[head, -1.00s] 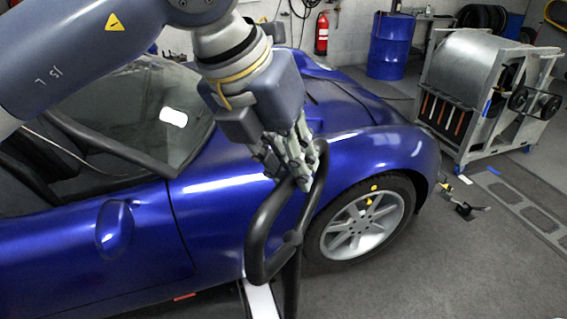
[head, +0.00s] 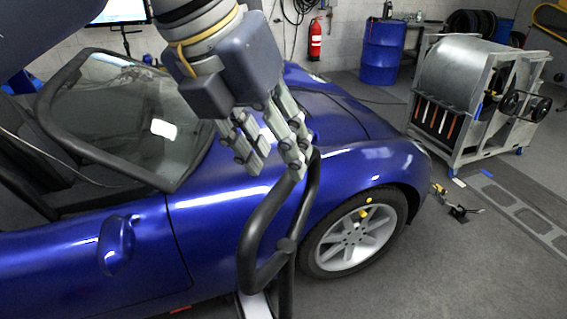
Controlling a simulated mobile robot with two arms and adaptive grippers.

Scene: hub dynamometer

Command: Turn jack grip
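The jack grip (head: 262,222) is a black, bent tubular loop. It rises on an upright black post beside the blue car's front wheel. My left gripper (head: 274,163) is at the top of the loop, with its fingers spread apart and pointing down. One finger overlaps the top of the grip in the picture; I cannot tell whether it touches. The other finger is apart, to the left over the car's body. Nothing shows between the fingers. My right gripper is not in view.
The blue car (head: 80,262) stands close behind the grip. A grey roller rig (head: 465,85) is at the upper right, and a blue drum (head: 382,50) and a red extinguisher (head: 315,40) are at the back. Small tools (head: 460,212) lie on the floor, which is clear at lower right.

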